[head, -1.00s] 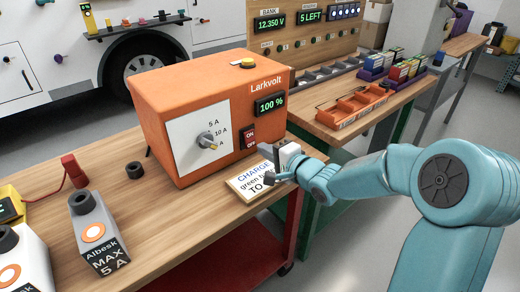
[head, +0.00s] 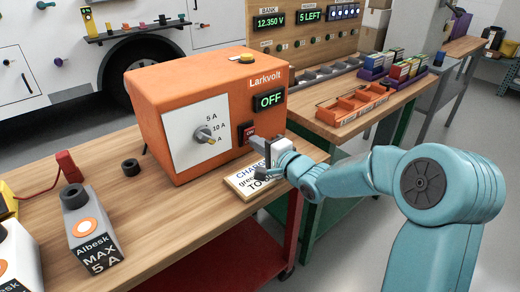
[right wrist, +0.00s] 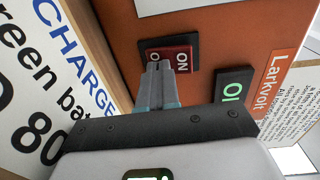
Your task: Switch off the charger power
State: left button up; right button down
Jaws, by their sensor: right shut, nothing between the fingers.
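The orange Larkvolt charger (head: 185,90) stands on the wooden bench, and its display (head: 270,100) reads OFF. Its red power switch (head: 248,132) is on the front face below the display, partly hidden by my gripper. The switch also shows in the right wrist view (right wrist: 183,60), with ON lettering on it. My right gripper (head: 256,144) is shut and empty, its fingertips at the switch in the right wrist view (right wrist: 158,66), touching it or very close. A dial (head: 205,135) with amp marks sits left of the switch. My left gripper is not in view.
A printed card (head: 252,180) lies on the bench under my right gripper. A second bench with an orange tray (head: 352,106) is behind right.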

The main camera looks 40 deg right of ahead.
jog(key=shift+s, duration=0.15)
jog(key=s+d+r+p, duration=0.1)
jog(key=s, duration=1.5)
jog(key=shift+p, duration=0.4)
jog(key=shift+d, duration=0.15)
